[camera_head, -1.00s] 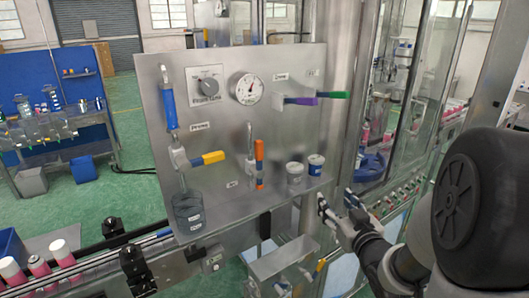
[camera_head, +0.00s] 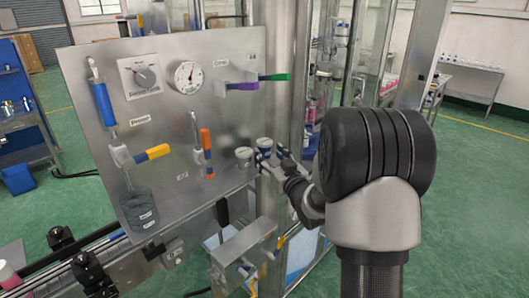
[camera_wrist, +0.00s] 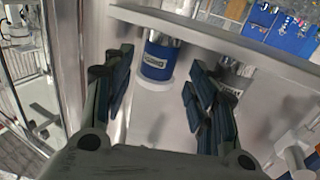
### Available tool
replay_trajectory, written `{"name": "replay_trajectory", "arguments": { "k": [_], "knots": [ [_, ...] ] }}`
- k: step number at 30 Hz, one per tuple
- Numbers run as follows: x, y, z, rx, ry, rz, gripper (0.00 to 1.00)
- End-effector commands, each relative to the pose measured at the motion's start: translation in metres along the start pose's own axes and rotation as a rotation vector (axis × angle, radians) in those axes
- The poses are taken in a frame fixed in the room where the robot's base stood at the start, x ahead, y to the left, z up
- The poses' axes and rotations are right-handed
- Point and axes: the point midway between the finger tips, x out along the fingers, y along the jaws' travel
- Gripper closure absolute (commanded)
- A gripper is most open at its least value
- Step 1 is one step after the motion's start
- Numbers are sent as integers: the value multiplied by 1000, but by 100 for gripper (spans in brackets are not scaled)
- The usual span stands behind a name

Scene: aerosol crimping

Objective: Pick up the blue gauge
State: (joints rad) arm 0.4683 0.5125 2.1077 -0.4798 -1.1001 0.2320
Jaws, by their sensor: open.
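The blue gauge (camera_wrist: 157,62) is a small cylinder with a wide blue band, a white label and a pale rim. In the wrist view it shows between and beyond my two fingers, apart from both. In the head view the blue gauge (camera_head: 265,144) stands on the panel's small ledge, partly covered by my fingers. My gripper (camera_wrist: 160,95) is open and empty, with dark blue pads on its fingers. In the head view my gripper (camera_head: 273,157) is at the right end of the ledge, close to the gauge.
A second, pale gauge (camera_head: 244,154) stands just left of the blue one. The metal panel (camera_head: 165,110) behind carries a dial (camera_head: 188,77), levers and coloured handles. A steel post (camera_head: 287,75) rises close behind my gripper. A metal box (camera_head: 245,240) sits below.

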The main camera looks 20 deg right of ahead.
Motion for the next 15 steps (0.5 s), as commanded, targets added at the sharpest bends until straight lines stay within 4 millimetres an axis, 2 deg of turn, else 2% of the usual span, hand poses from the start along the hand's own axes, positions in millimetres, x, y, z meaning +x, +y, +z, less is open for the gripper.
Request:
{"name": "replay_trajectory", "arguments": {
  "k": [9,15],
  "knots": [
    [42,2,3,0,0,-1,47],
    [51,2,2,1,-1,0,47]
  ]
}}
